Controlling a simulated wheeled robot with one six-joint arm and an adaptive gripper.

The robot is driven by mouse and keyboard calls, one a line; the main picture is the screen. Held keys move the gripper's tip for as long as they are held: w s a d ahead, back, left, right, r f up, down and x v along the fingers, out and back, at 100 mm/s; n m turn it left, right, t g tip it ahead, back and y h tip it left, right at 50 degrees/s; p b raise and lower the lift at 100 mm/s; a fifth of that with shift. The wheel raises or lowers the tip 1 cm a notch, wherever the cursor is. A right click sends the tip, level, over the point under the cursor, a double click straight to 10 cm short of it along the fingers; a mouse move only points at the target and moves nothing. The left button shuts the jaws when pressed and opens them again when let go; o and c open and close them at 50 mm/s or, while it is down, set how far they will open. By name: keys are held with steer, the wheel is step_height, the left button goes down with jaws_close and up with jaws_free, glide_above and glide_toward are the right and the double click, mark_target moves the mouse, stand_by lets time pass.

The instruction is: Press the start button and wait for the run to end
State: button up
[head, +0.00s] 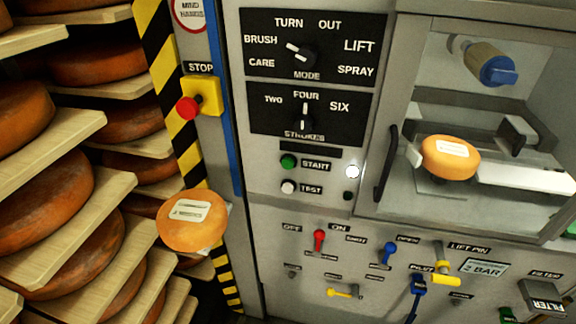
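The green START button (288,161) is on the grey control panel, left of its label, with nothing touching it. The white TEST button (288,187) is just below. A white lamp (352,171) to the right is lit, and a small dark round fitting (348,196) sits under it. The MODE knob (300,50) has its white mark slanting toward BRUSH. The STROKES knob (303,118) points up at FOUR. An orange cheese wheel (450,156) with a white label is inside the machine bay, below a blue-ended roller (490,62). My gripper is not in view.
A red STOP button (188,108) on a yellow box is left of the panel. Shelves of cheese wheels (45,200) fill the left side. A labelled cheese (192,220) protrudes near the panel's lower left. Red (319,240), blue (389,252) and yellow (440,262) handles line the lower panel.

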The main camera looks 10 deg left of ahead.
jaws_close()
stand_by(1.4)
